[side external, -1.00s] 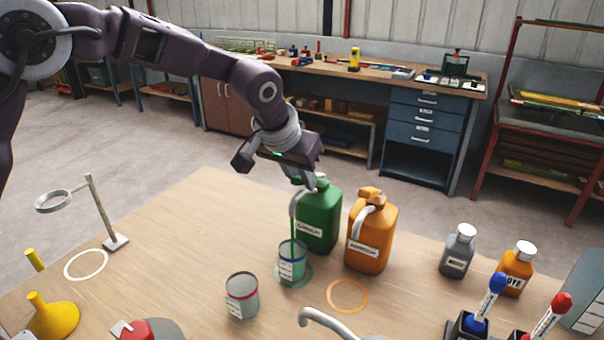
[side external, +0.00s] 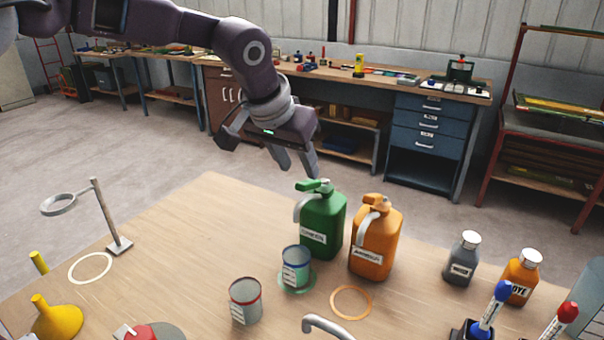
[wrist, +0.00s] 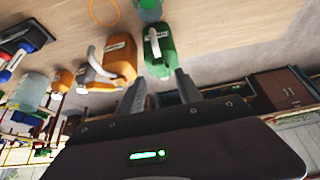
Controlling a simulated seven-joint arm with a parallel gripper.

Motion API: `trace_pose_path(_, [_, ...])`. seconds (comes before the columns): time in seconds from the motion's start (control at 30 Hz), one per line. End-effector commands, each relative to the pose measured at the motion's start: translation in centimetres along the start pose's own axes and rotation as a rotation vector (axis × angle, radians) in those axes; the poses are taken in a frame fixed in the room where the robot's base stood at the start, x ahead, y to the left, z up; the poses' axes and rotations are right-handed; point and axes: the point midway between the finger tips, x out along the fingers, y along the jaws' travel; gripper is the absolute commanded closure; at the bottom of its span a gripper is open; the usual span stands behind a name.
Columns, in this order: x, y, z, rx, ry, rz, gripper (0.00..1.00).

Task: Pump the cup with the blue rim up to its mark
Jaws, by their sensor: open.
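The cup with the blue rim (side external: 296,268) stands upright on a green ring (side external: 311,284) on the table, under the spout of the green pump jug (side external: 322,228). It looks greenish inside and has a white label with marks; I cannot tell the exact level. The green jug also shows in the wrist view (wrist: 158,52). Its pump top (side external: 314,186) is free. My gripper (side external: 298,173) is open and empty, above and slightly behind the pump top, apart from it. Its two fingers also show in the wrist view (wrist: 160,77).
An orange pump jug (side external: 375,245) stands close on the right, with an empty orange ring (side external: 351,302) before it. Grey (side external: 462,258) and orange (side external: 522,278) bottles stand right. A ring stand (side external: 106,215) and yellow funnel (side external: 55,318) are left.

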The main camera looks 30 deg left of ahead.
Motion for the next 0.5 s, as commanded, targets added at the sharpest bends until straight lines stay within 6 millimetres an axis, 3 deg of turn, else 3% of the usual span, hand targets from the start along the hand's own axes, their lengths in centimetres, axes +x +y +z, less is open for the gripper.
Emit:
trace_pose_path(0.27, [-0.2, 0.0, 0.0, 0.000, -0.002, -0.001, 0.58])
trace_pose_path(0.5, [-0.5, -0.1, -1.1, -0.001, -0.122, -0.001, 0.58])
